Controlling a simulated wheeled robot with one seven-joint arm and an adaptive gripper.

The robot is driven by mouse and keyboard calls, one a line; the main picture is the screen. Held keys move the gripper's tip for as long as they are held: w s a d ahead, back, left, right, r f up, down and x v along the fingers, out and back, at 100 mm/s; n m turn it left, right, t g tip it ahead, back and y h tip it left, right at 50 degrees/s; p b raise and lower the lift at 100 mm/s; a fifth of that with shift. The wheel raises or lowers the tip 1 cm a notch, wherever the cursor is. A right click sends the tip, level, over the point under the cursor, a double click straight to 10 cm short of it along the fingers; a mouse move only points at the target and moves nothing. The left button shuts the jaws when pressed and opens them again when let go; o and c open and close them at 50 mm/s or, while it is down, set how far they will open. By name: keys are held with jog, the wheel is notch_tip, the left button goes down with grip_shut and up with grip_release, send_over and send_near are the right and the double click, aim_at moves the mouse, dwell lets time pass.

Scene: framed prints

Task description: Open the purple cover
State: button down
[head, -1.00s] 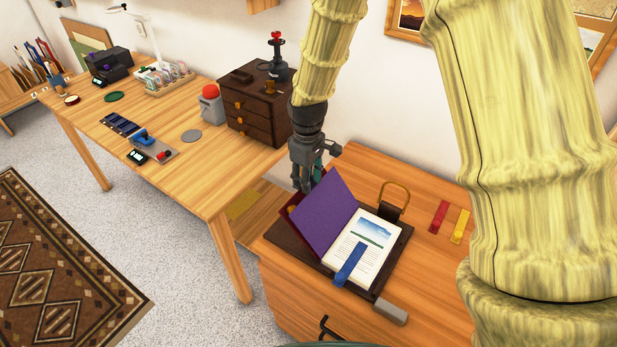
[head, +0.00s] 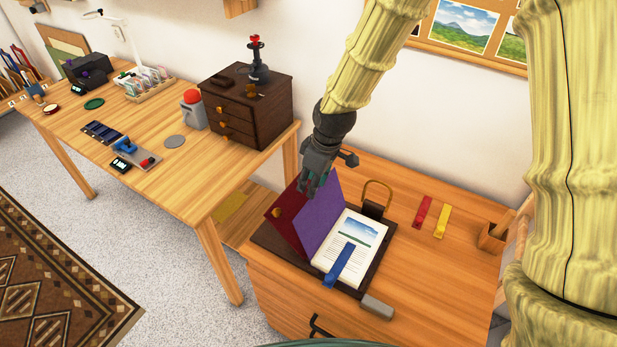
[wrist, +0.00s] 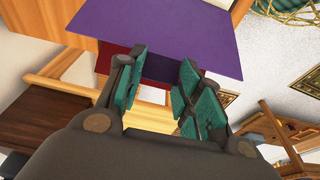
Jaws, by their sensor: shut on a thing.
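The purple cover (head: 322,217) stands raised and tilted at the left side of an open page (head: 350,250) with a printed picture and text. A dark red panel (head: 284,222) with a gold knob stands just left of it. My gripper (head: 315,187) is at the upper edge of the purple cover and is shut on it. In the wrist view the purple cover (wrist: 160,32) spans the top, beyond the green-padded fingers of my gripper (wrist: 162,90). The exact contact at the fingertips is hard to see.
A blue strap (head: 339,265) lies over the page. A brass loop (head: 378,193), a grey block (head: 377,307), red (head: 422,213) and yellow (head: 441,221) strips and a wooden cup (head: 492,237) share the cabinet top. A dark drawer box (head: 245,105) stands on the table at left.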

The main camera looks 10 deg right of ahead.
jog(key=shift+s+d+r, duration=0.1)
jog(key=shift+s+d, duration=0.1)
jog(key=c, duration=1)
grip_release()
jog(key=shift+o, duration=0.2)
jog(key=shift+w+a, duration=0.1)
jog(key=v, duration=1.2)
